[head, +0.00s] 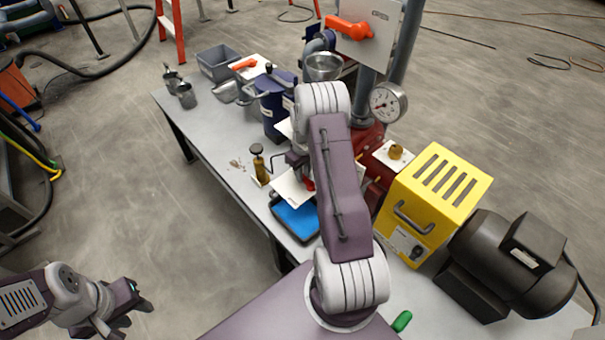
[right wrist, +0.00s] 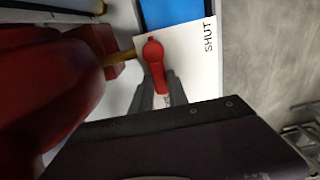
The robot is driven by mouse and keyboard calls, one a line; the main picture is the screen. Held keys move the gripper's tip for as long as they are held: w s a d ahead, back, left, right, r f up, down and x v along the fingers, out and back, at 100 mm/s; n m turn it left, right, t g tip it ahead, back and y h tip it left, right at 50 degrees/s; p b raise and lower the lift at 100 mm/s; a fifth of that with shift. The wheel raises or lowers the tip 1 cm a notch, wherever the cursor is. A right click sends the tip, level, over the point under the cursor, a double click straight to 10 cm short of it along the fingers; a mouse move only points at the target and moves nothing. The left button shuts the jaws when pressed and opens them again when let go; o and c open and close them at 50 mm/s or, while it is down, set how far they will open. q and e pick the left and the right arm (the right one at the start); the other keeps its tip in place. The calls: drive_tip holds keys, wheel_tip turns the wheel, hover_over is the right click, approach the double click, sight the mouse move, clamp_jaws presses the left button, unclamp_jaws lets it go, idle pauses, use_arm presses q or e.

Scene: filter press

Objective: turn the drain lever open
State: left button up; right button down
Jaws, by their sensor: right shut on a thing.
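The drain lever (right wrist: 155,68) is a small red handle in the right wrist view. Its round end sits at a brass-coloured stem, and its arm points down between my fingers. My right gripper (right wrist: 159,88) is shut on that arm. A white plate (right wrist: 190,55) behind it reads SHUT at its right edge; the lever does not point at that word. Another marking near the fingers is mostly covered. In the head view the white plate (head: 288,189) shows beside my right arm, which hides most of the lever and gripper. My left gripper (head: 130,316) is open and empty, low at the left.
A blue-bottomed tray (head: 298,220) lies below the plate. A yellow box (head: 432,205), a black motor (head: 515,262) and a gauge (head: 388,102) are on the right. The bench (head: 215,140) has bare room at left.

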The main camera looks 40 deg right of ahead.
idle(0.3)
drive_tip(key=c, duration=1.3)
unclamp_jaws()
